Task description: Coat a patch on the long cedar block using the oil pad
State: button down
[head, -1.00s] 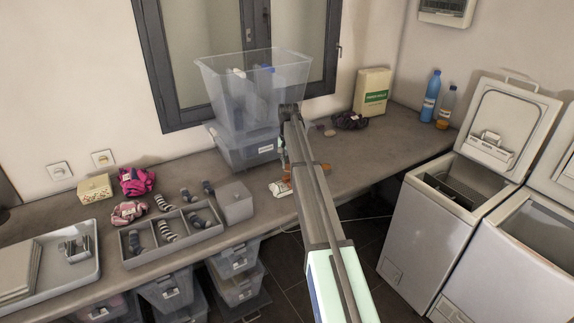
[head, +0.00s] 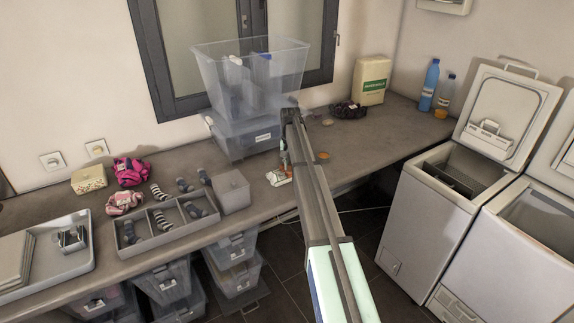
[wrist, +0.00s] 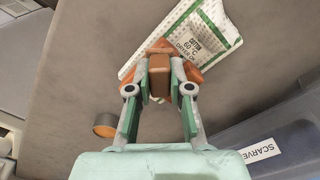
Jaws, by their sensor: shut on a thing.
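My gripper (wrist: 160,82) is shut on a small brown block-shaped piece (wrist: 159,80), which looks like the oil pad. Orange-brown wood (wrist: 190,73) shows behind and beside the held piece, perhaps the long cedar block; the fingers and held piece hide most of it. I cannot tell whether the two touch. A white and green printed packet (wrist: 205,38) lies on the counter behind them and also shows in the head view (head: 279,177). In the head view my arm hides the fingertips and the held piece.
A round orange-topped tin (wrist: 104,125) stands on the counter beside my gripper. A clear bin labelled SCARVES (wrist: 270,140) is close on the other side. A grey sock tray (head: 166,225) stands left. The counter right of my arm (head: 375,140) is mostly clear.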

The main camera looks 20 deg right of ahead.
jog(key=shift+w+d, duration=0.25)
jog(key=shift+d, duration=0.9)
jog(key=shift+w+d, duration=0.25)
jog(key=shift+d, duration=0.9)
jog(key=shift+w+d, duration=0.25)
jog(key=shift+d, duration=1.15)
jog(key=shift+s+a, duration=0.3)
jog(key=shift+a, duration=1.25)
jog(key=shift+s+a, duration=0.35)
jog(key=shift+a, duration=1.25)
jog(key=shift+s+a, duration=0.3)
jog(key=shift+a, duration=1.25)
jog(key=shift+r+p, duration=0.3)
jog(key=shift+r, duration=0.05)
notch_tip(320, 180, up, 7)
jog(key=p, duration=0.2)
jog(key=shift+r+p, duration=0.2)
jog(key=shift+p, duration=0.1)
jog(key=shift+a+f, duration=0.1)
